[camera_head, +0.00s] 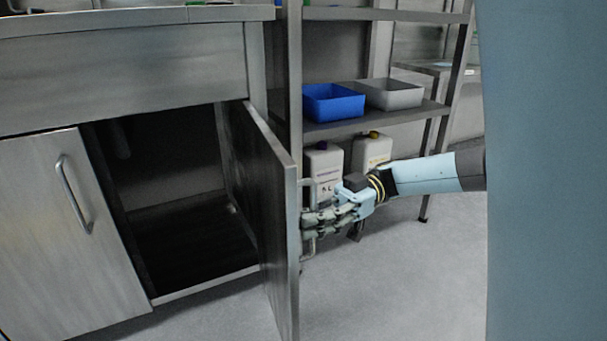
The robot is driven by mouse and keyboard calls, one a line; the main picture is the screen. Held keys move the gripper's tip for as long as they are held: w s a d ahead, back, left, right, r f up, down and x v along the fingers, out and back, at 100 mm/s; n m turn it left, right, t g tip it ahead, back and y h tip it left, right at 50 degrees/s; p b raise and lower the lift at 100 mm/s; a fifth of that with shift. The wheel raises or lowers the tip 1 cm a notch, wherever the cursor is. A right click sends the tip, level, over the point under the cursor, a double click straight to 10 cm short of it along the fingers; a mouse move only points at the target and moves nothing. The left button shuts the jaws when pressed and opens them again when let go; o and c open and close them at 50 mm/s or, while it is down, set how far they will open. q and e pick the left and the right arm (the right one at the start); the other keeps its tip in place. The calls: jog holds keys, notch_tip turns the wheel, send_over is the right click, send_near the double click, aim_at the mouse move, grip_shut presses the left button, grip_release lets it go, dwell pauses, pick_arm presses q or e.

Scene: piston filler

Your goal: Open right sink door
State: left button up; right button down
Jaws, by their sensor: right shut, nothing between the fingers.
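The right sink door (268,205) stands swung well out from the steel sink cabinet (120,75), showing its dark inner face and thin edge. The cabinet's right compartment (175,190) is open to view, dark and mostly empty, with a pipe at its upper left. My right gripper (308,224) is shut at the outer side of this door, beside its handle (308,250); whether it touches the door I cannot tell. The left sink door (65,230) is closed, with a vertical bar handle. My left gripper is not in view.
A metal shelf (400,118) to the right holds a blue bin (333,103) and a grey bin (392,94). Two white canisters (323,165) (371,152) stand below it, behind my right gripper. The grey floor (400,285) in front is clear.

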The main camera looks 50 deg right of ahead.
jog(key=shift+d, duration=0.2)
jog(key=c, duration=1.4)
grip_release()
jog(key=v, duration=1.2)
